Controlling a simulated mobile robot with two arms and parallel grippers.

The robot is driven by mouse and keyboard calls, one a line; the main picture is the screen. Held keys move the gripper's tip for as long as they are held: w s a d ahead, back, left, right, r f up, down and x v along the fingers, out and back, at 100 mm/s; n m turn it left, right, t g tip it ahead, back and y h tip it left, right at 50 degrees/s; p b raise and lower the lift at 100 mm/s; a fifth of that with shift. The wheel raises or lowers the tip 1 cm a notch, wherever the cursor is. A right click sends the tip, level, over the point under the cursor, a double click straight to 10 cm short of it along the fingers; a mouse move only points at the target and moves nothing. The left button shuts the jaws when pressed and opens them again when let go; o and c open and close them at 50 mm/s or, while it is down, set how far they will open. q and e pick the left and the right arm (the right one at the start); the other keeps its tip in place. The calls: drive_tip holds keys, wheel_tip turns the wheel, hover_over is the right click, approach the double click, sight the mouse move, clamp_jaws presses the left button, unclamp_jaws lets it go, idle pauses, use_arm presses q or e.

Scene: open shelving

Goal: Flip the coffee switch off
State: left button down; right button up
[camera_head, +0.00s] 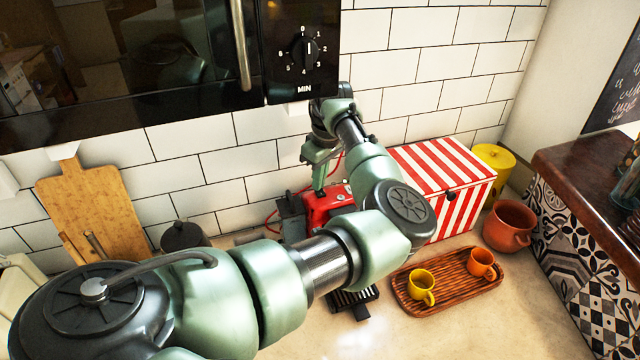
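The red coffee machine (328,206) stands on the counter against the tiled wall, with a dark grey part on its left side. My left arm crosses in front of it and hides much of its lower front. My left gripper (318,184) points down at the top of the machine, just over or touching it; I cannot tell which. Its fingertips are too small to tell whether they are open or shut. I cannot make out the coffee switch. A dark drip grate (352,302) shows below my arm. My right gripper is not in view.
A red-and-white striped box (443,188) stands right of the machine. A wooden tray (450,305) holds a yellow cup (421,288) and an orange cup (481,262). An orange pot (509,226) stands farther right. A black microwave (130,65) hangs above; a cutting board (92,215) leans left.

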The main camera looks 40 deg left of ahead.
use_arm(q)
drive_tip(key=shift+r+p, duration=0.55)
drive_tip(key=shift+r, duration=2.75)
